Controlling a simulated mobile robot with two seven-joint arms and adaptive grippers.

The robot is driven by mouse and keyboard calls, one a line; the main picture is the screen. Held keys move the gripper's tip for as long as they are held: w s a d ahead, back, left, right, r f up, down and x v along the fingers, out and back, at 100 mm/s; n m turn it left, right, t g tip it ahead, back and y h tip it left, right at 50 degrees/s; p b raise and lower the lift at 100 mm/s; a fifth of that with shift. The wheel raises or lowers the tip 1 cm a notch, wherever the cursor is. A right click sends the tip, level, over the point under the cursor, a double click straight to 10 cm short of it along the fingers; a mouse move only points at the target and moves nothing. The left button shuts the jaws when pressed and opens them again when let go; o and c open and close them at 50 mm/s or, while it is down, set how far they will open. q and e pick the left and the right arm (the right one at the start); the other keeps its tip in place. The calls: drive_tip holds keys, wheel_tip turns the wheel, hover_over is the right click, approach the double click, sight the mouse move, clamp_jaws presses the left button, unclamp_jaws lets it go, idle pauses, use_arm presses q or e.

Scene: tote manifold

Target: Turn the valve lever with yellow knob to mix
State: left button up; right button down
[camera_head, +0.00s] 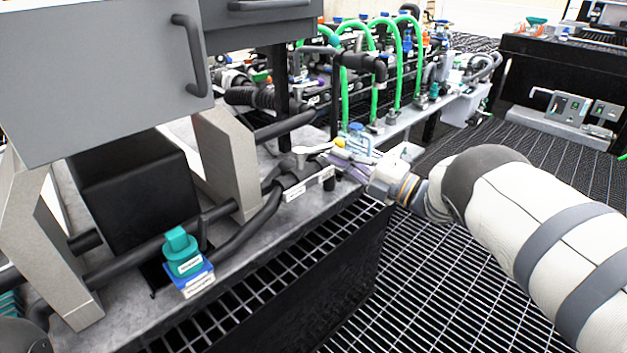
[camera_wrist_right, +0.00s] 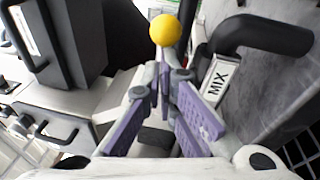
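The yellow knob (camera_head: 340,143) sits at the end of a grey lever on a dark pipe valve in the middle of the head view. In the right wrist view the knob (camera_wrist_right: 165,30) is at the top centre, just beyond my fingertips. My right gripper (camera_head: 350,163) is at the valve, right beside the knob. A white MIX label (camera_wrist_right: 216,80) is right of the fingers. My left gripper is not seen.
A grey cabinet (camera_head: 105,75) with a black handle overhangs the left. A teal-handled valve (camera_head: 182,250) stands on the near bench. Green hoses (camera_head: 400,70) and fittings fill the back. Black grating floor (camera_head: 440,270) is open at the front right.

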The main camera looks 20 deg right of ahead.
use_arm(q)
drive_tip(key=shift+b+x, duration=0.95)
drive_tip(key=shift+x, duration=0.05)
use_arm(e)
drive_tip(key=shift+w+d, duration=0.15)
drive_tip(key=shift+w, duration=0.55)
drive_tip(key=shift+w+d, duration=0.1)
drive_tip(key=shift+w, duration=0.55)
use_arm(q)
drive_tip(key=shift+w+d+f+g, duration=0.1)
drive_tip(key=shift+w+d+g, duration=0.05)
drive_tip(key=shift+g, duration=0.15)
